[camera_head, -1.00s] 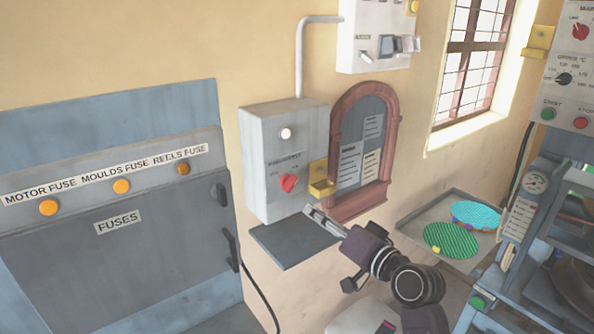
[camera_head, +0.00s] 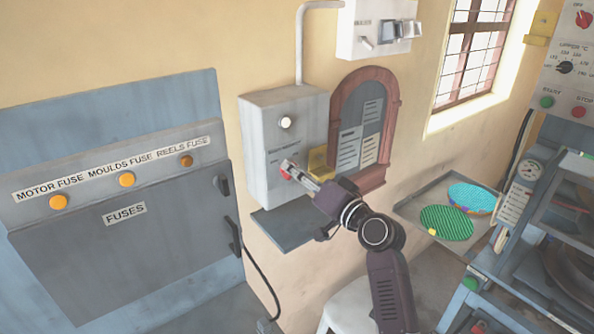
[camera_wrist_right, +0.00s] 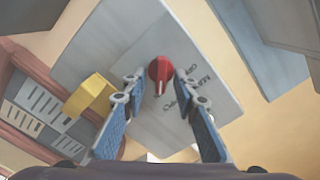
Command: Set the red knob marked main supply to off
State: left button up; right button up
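The red knob (camera_wrist_right: 160,69) is on the front of a grey wall box (camera_wrist_right: 150,45), beside black lettering that is partly legible as "MAIN". Its pale pointer line points toward the bottom of the right wrist view. My right gripper (camera_wrist_right: 159,76) is open, with one finger on each side of the knob and visible gaps between. In the head view the right gripper (camera_head: 288,167) is at the box (camera_head: 258,150), and its fingertips mostly cover the red knob (camera_head: 284,174). My left gripper is not in view.
A white lamp (camera_head: 286,122) is above the knob. A yellow bracket (camera_head: 318,160) and a wooden arched board (camera_head: 387,105) are close on the right. A grey shelf (camera_head: 285,232) sits below the box.

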grip_shut()
dwell(0.3)
jog(key=shift+s+a+n+b, duration=0.1)
jog(key=shift+n+b, duration=1.2)
jog(key=shift+n, duration=1.65)
jog(key=shift+s+a+n+b, duration=0.1)
jog(key=shift+n+b, duration=1.15)
jog(key=shift+n, duration=1.75)
jog(key=shift+s+a+n+b, duration=0.1)
jog(key=shift+n+b, duration=1.2)
jog(key=shift+n, duration=1.65)
grip_release()
